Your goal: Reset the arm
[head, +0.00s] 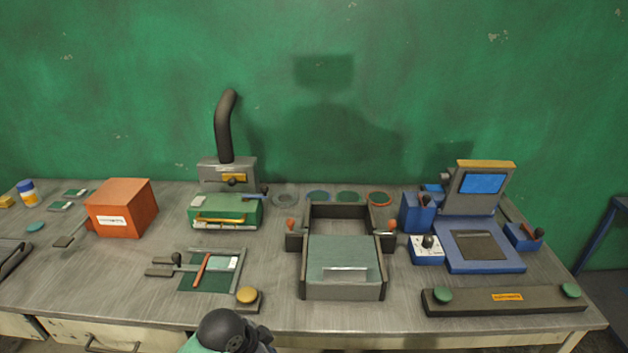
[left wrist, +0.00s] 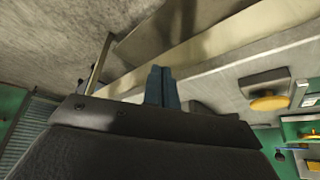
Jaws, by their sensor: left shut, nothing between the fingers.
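My left gripper (left wrist: 163,86) shows in the left wrist view as two blue-grey fingers pressed together, with nothing between them. It is near the pale front edge of the workbench (left wrist: 215,40), apart from the yellow round button (left wrist: 270,103). In the head view, a dark rounded part of my own arm shows at the bottom centre, in front of the bench (head: 330,318); the fingers cannot be made out there. My right gripper is in neither view.
The bench holds an orange box (head: 121,208), a green unit (head: 228,212) below a black bent pipe (head: 224,125), a grey-green fixture (head: 345,258), a blue station with a screen (head: 482,184) and a dark bar with green buttons (head: 505,300). The yellow button (head: 246,295) is near the front edge.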

